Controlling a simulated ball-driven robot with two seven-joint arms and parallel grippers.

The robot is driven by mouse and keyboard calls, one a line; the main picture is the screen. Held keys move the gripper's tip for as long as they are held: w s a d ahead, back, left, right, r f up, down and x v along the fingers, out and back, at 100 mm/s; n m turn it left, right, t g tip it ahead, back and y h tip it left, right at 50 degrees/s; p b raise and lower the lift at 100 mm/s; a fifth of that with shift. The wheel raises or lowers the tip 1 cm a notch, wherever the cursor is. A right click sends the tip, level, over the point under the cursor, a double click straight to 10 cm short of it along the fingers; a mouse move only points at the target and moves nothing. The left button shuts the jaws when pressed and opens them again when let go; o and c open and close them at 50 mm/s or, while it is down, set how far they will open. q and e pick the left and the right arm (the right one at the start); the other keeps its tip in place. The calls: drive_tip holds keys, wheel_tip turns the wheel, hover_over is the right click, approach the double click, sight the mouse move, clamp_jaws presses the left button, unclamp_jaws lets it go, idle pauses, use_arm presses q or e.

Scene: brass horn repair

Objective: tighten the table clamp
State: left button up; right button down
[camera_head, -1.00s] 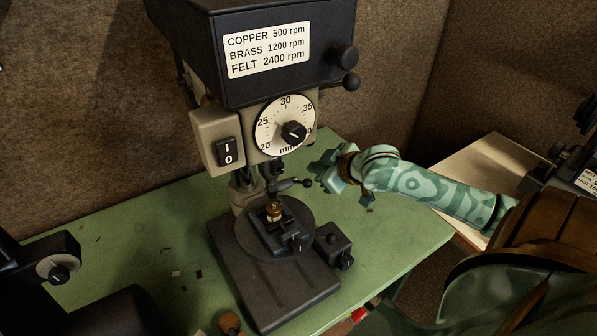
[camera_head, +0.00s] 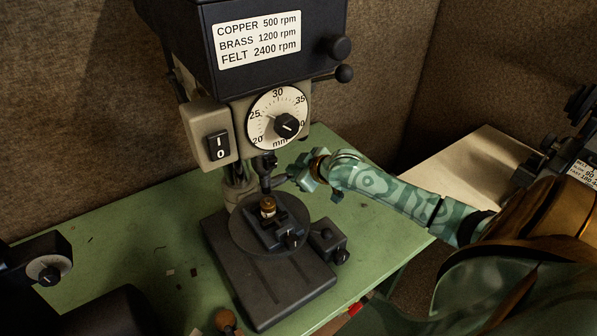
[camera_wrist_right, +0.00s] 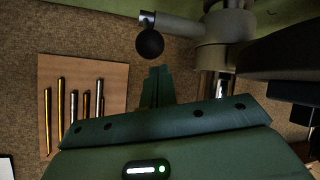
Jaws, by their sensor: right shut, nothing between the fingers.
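The table clamp lever (camera_head: 279,179) is a short dark arm at the drill press column, just above the round table (camera_head: 240,238). In the right wrist view it shows as a grey arm (camera_wrist_right: 178,27) with a black ball knob (camera_wrist_right: 150,43) at its end. My right gripper (camera_head: 299,174) is at the knob end of the lever and hides the knob in the head view. In the right wrist view its fingers (camera_wrist_right: 158,84) are shut and empty, close to the knob. I cannot tell whether they touch it. My left gripper is out of view.
A small vise (camera_head: 270,232) on the round table holds a brass part (camera_head: 268,207). The press head (camera_head: 245,100) stands above, with a depth dial (camera_head: 265,112) and switch box (camera_head: 215,146). The green bench (camera_head: 130,240) is mostly clear, with small scraps. Rods hang on a board (camera_wrist_right: 115,75).

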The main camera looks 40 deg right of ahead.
drive_tip(key=shift+s+d+f, duration=0.35)
drive_tip(key=shift+s, duration=0.3)
drive_tip(key=shift+w, duration=0.1)
